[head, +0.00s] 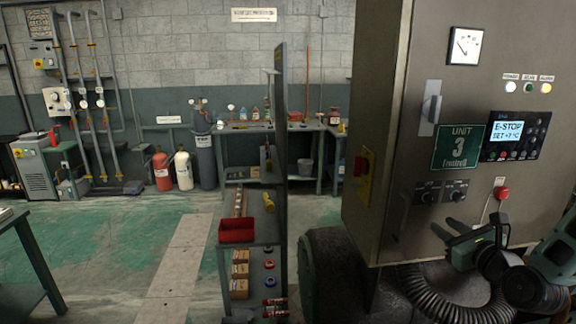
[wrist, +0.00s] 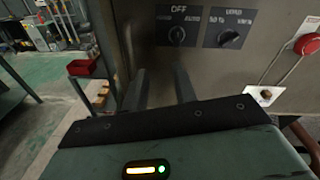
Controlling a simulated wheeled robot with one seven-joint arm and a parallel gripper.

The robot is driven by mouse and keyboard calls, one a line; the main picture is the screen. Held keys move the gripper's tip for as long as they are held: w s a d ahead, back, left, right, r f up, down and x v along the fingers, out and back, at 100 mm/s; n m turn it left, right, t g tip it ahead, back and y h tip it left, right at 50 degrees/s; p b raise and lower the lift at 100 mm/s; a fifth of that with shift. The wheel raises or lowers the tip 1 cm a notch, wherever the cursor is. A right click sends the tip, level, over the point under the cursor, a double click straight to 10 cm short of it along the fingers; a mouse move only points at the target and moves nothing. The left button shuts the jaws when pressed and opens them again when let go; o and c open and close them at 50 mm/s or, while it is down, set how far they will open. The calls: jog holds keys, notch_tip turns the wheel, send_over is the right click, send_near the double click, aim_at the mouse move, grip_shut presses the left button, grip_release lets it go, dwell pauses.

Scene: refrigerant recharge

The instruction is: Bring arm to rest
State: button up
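My gripper (head: 446,229) is at the lower right of the head view, in front of the lower part of the grey cabinet (head: 400,130) marked "Unit 3". In the wrist view its two dark fingers (wrist: 160,88) stand apart with nothing between them, pointing toward the cabinet front below two rotary knobs. Whether the fingertips touch the panel cannot be told. The red emergency button (head: 501,192) is just above the arm; it also shows at the right edge of the wrist view (wrist: 306,43). The cabinet display (head: 508,132) reads "E-STOP".
A dark ribbed hose (head: 440,292) runs below the cabinet beside my arm. A shelf rack (head: 282,150) with a red bin (head: 236,231) stands left of the cabinet. Gas cylinders (head: 204,155) and a workbench (head: 330,128) are at the back wall. Green floor (head: 100,240) is open at left.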

jog(key=s+a+f+n+g+y+b, duration=0.15)
jog(key=s+a+f+n+g, duration=0.3)
jog(key=a+n, duration=0.6)
jog(key=s+a+f+n+g+y+b, duration=0.1)
jog(key=s+a+f+n+g+b, duration=0.4)
jog(key=a+n, duration=0.55)
jog(key=s+a+r+n+g+h+b, duration=0.1)
jog(key=s+a+n+g, duration=0.2)
jog(key=s+n, duration=0.6)
jog(key=s+a+r+n+g+h+b, duration=0.1)
jog(key=s+a+r+n+g+h, duration=0.1)
jog(key=s+n, duration=0.8)
jog(key=shift+s+a+g, duration=0.45)
jog(key=shift+s+g, duration=0.4)
jog(key=shift+g, duration=0.4)
jog(key=shift+o, duration=0.2)
jog(key=shift+f, duration=0.1)
